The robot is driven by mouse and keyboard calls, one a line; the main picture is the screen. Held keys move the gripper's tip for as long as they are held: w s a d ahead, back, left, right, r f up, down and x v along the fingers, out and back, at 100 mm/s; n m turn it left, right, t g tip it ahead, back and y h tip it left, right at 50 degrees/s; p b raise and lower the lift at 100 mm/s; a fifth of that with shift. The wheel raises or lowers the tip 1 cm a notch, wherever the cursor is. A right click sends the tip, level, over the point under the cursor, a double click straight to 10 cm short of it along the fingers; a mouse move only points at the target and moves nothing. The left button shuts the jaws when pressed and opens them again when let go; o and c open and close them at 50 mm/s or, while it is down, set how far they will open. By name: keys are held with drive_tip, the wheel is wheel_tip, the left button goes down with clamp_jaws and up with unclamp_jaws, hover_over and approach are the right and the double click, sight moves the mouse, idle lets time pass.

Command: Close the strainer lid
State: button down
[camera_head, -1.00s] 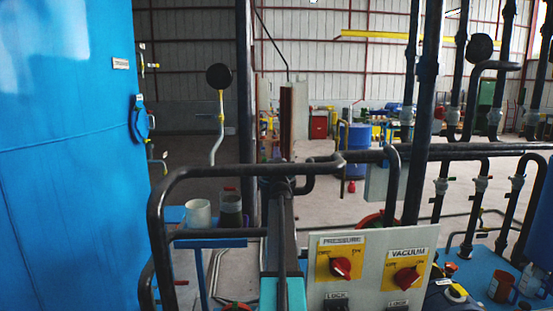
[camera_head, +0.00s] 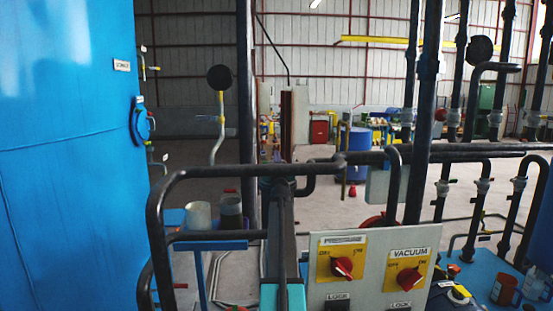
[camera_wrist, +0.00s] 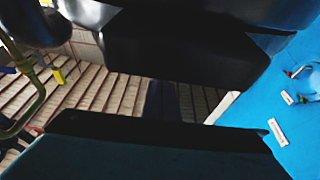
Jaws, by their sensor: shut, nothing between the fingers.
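A large blue tank (camera_head: 65,150) fills the left of the head view, with a small white label (camera_head: 122,65) too blurred to read surely. A round blue fitting (camera_head: 143,122), seen edge-on at the tank's right side, may be the strainer lid; I cannot tell whether it is open. In the wrist view, dark gripper parts (camera_wrist: 185,52) fill the upper middle. My gripper is shut and empty, touching nothing I can see. The wrist view also shows a blue surface (camera_wrist: 285,100) with a white label and a small fitting at right. No clear lid shows there.
Black pipes (camera_head: 250,170) run across the middle, in front of my body camera. A grey panel (camera_head: 365,275) with two red knobs stands at front centre. A small blue shelf (camera_head: 205,244) holds two cups. A yellow-stemmed pipe with a black disc (camera_head: 219,78) rises beside the tank.

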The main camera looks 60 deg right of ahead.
drive_tip(key=shift+a, duration=0.1)
drive_tip(key=b+v, duration=0.2)
drive_tip(key=v, duration=1.1)
drive_tip(key=shift+s+a+f, duration=0.2)
drive_tip(key=shift+s, duration=0.05)
idle(0.8)
